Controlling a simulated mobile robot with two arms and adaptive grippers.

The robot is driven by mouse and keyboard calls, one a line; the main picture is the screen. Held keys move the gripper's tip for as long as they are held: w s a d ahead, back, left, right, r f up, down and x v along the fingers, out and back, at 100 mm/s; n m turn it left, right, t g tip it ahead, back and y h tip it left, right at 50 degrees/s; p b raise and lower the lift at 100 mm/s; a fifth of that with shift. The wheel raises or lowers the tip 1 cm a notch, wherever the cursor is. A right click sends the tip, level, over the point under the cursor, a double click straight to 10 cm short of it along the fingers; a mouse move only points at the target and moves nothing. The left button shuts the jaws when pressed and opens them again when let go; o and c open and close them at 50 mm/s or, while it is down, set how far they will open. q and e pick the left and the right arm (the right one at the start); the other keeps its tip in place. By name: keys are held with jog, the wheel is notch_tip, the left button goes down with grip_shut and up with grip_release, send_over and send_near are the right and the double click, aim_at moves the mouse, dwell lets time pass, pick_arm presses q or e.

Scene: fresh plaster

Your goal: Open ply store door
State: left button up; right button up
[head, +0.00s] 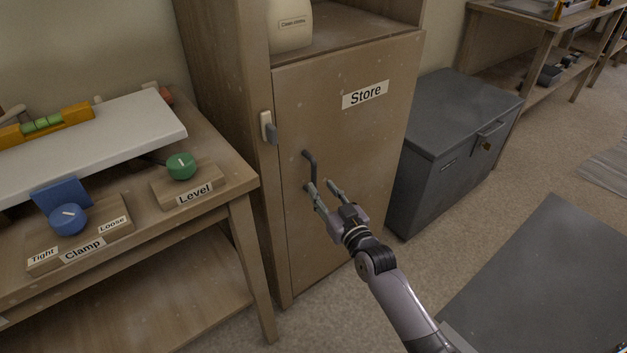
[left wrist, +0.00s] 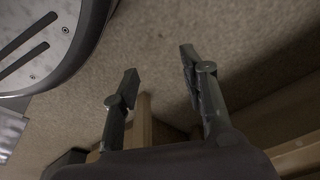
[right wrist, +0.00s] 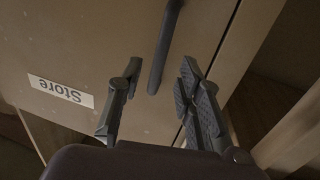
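The wooden store door (head: 345,130) carries a "Store" label and looks closed in its cabinet. Its dark bar handle (head: 310,168) stands upright near the door's left edge. My right gripper (head: 322,187) is open at the handle's lower end. In the right wrist view the handle (right wrist: 164,50) lies ahead, between the lines of the two open fingers (right wrist: 160,78), and appears untouched. A light latch with a grey lever (head: 268,127) sits on the frame left of the door. My left gripper (left wrist: 158,75) is open and empty above the carpet; it is not in the head view.
A bench with a blue clamp knob (head: 68,219) and a green level knob (head: 181,166) stands left of the cabinet. A grey chest (head: 440,150) stands close on the right. A dark mat (head: 550,280) lies on the open floor at right.

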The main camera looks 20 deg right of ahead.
aim_at(315, 180)
jog(key=w, duration=0.4)
jog(key=shift+w+a+b, duration=0.3)
jog(key=shift+a+b, duration=0.05)
jog(key=shift+b, duration=0.05)
pick_arm(q)
jog(key=shift+w+r, duration=0.4)
jog(key=shift+r, duration=0.45)
jog(key=shift+w+r, duration=0.4)
jog(key=shift+r, duration=0.45)
pick_arm(e)
jog(key=shift+w+a, duration=0.1)
jog(key=shift+w, duration=0.55)
jog(key=shift+c, duration=0.3)
grip_shut()
